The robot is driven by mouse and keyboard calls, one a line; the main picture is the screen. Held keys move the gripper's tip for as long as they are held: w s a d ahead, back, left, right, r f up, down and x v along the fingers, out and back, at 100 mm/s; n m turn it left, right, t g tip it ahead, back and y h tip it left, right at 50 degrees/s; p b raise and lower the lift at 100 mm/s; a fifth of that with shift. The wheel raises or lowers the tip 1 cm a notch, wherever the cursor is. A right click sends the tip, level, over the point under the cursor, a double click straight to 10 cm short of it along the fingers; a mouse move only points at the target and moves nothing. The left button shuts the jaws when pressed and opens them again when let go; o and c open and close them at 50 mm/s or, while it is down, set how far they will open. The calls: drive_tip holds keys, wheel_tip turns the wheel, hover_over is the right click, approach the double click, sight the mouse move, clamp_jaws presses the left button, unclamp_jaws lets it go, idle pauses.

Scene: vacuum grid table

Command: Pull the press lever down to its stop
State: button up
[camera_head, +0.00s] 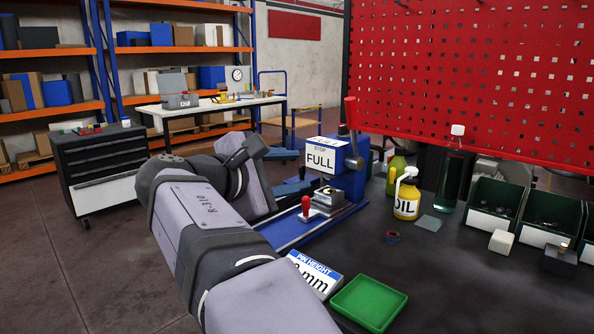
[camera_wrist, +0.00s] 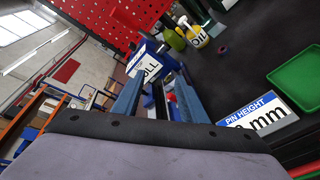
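The press (camera_head: 346,180) is a blue frame on the dark bench, with a white sign reading "STOP FULL" on its head. Its lever (camera_head: 351,113) has a red grip and stands upright above a dark hub on the right side of the head. My gripper (camera_wrist: 160,82) is open in the wrist view, its two blue fingers apart with nothing held between them. In the head view it is left of the press, partly hidden by my arm, and clear of the lever. The press head (camera_wrist: 147,62) shows beyond the fingers in the wrist view.
A small red-handled clamp (camera_head: 305,206) stands on the press base. A "PIN HEIGHT" display (camera_head: 315,274) and green tray (camera_head: 370,302) lie nearer. A yellow oil bottle (camera_head: 407,196), a clear bottle (camera_head: 452,178) and dark bins (camera_head: 492,205) stand right. A red pegboard (camera_head: 470,75) rises behind.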

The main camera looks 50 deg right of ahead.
drive_tip(key=shift+p+v, duration=0.3)
drive_tip(key=shift+v, duration=1.65)
drive_tip(key=shift+r, duration=0.15)
